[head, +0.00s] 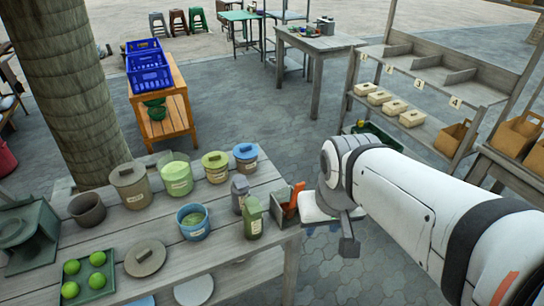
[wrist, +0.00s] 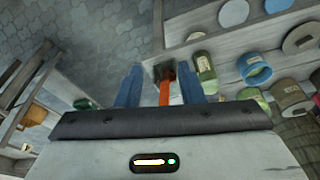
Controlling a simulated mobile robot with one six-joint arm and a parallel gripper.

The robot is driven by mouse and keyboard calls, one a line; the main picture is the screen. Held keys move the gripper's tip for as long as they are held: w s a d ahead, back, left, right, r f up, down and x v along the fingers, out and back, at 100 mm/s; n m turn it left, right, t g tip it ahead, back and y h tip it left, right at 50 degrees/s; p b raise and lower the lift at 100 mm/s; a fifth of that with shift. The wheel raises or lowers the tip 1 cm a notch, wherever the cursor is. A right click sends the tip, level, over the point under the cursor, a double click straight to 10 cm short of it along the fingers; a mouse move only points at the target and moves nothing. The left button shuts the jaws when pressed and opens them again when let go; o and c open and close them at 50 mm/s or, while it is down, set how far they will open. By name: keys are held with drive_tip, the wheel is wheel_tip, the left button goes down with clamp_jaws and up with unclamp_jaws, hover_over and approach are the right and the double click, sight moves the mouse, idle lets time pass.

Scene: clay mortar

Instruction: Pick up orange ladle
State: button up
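The orange ladle (head: 294,197) stands tilted at the right edge of the grey wooden table, with its lower end in a small dark holder (head: 284,215). Its orange handle also shows in the wrist view (wrist: 164,93), pointing back toward my gripper. My gripper (wrist: 161,84) has two blue fingers spread apart, with the handle in the gap between them and space on both sides. How deep the handle sits between the fingers is hard to tell. In the head view my gripper is just right of the ladle, past the table edge. The ladle's bowl is hidden.
A lidded green jar (head: 253,216) and a grey bottle (head: 239,193) stand close left of the holder. A blue pot (head: 193,221) and several lidded jars are further left. A shelf with bins (head: 411,118) stands at the right.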

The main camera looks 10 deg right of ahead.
drive_tip(key=w, duration=0.1)
drive_tip(key=m+p, duration=0.2)
drive_tip(key=m, duration=1.2)
hover_over(295, 195)
drive_tip(key=s+d, duration=0.1)
drive_tip(key=shift+y, duration=0.4)
wheel_tip(295, 195, down, 7)
drive_tip(key=shift+r, duration=0.1)
drive_tip(key=shift+w+f+m, duration=0.1)
drive_tip(key=shift+f+m, duration=0.2)
drive_tip(key=shift+f, duration=0.15)
drive_tip(key=shift+x, duration=3.55)
drive_tip(key=shift+c, duration=0.3)
clamp_jaws()
